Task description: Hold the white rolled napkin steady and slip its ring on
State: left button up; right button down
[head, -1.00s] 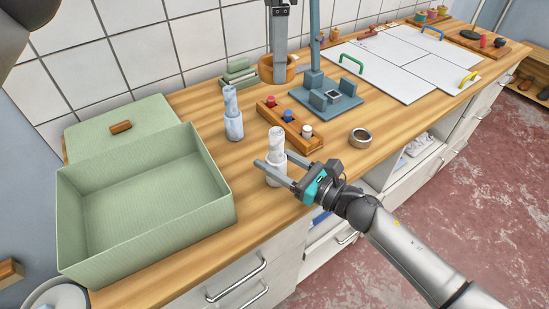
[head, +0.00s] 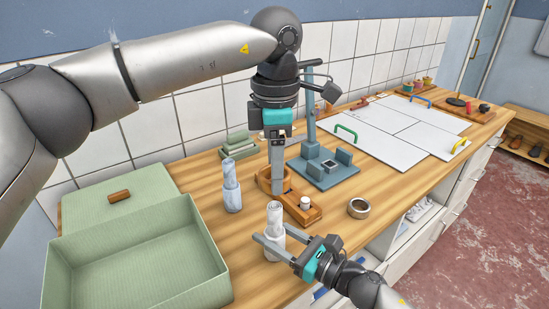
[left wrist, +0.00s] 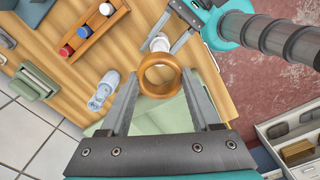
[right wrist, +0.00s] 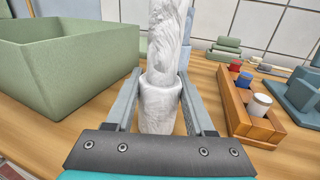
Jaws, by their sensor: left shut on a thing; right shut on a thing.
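The white rolled napkin (head: 275,215) stands upright near the counter's front edge, its lower part wider than its top. My right gripper (head: 272,243) is shut on that lower part, one finger on each side (right wrist: 160,110). My left gripper (head: 277,185) points down and is shut on a brown ring (left wrist: 160,75), holding it between its fingertips. In the left wrist view the white napkin's top (left wrist: 159,42) shows just beyond the ring, outside its opening. The ring (head: 263,180) is apart from the napkin, and the gripper hides part of it.
A bluish rolled napkin (head: 231,185) stands to the left, beside an open green box (head: 135,265). A wooden rack (right wrist: 232,105) with coloured pegs and a metal ring (head: 359,208) are to the right. A grey-blue stand (head: 325,168) is behind.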

aim_at(275, 206)
pick_arm(q)
jog(key=shift+f, duration=0.15)
jog(key=shift+f, duration=1.95)
jog(key=shift+f, duration=0.6)
jog(key=shift+f, duration=0.4)
jog(key=shift+f, duration=0.35)
dwell(0.5)
jog(key=shift+f, duration=1.1)
jog(key=o, duration=1.4)
